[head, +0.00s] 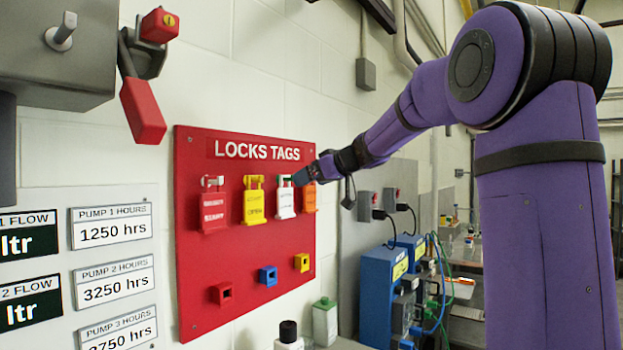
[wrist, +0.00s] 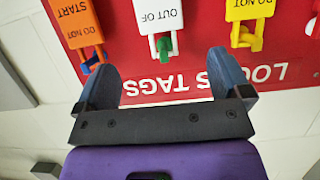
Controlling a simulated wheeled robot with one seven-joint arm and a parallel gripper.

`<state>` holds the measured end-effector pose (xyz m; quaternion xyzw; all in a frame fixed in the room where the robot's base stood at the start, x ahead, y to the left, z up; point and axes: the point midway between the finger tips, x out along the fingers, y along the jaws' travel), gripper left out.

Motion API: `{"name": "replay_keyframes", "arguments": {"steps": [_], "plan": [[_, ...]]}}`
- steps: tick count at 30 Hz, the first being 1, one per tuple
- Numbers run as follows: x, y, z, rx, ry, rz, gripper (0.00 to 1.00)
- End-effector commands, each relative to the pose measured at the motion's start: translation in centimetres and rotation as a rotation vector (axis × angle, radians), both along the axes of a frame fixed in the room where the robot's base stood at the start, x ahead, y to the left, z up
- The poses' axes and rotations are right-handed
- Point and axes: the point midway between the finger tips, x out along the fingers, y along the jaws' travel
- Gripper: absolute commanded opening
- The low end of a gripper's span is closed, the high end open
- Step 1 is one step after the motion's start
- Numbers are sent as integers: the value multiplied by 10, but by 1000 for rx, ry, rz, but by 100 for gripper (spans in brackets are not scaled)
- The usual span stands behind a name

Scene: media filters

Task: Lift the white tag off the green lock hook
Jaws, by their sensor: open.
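The white tag (head: 285,205) hangs on the green hook (head: 285,180) of the red "LOCKS TAGS" board. In the wrist view, which shows the board upside down, the white tag (wrist: 157,16) and green hook (wrist: 164,47) lie ahead of the gap between my fingers. My gripper (wrist: 163,68) is open and empty, one blue finger to each side of that gap. In the head view my gripper (head: 303,176) is close to the hook, at its upper right, partly in front of the orange tag. Whether a finger touches the board is unclear.
An orange tag (wrist: 76,20) hangs beside the white one, near one finger. A yellow tag (head: 254,207) and a red tag (head: 213,212) hang on the other side. Below are a red lock (head: 222,293), a blue lock (head: 268,275) and a yellow lock (head: 302,262).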

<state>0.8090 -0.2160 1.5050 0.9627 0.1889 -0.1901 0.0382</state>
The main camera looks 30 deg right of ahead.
Motion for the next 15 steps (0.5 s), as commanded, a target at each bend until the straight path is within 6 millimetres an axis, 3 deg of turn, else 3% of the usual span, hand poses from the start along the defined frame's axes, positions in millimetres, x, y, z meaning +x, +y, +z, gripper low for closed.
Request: {"name": "replay_keyframes", "arguments": {"steps": [15], "plan": [[68,29,-31,0,3,1,96]]}}
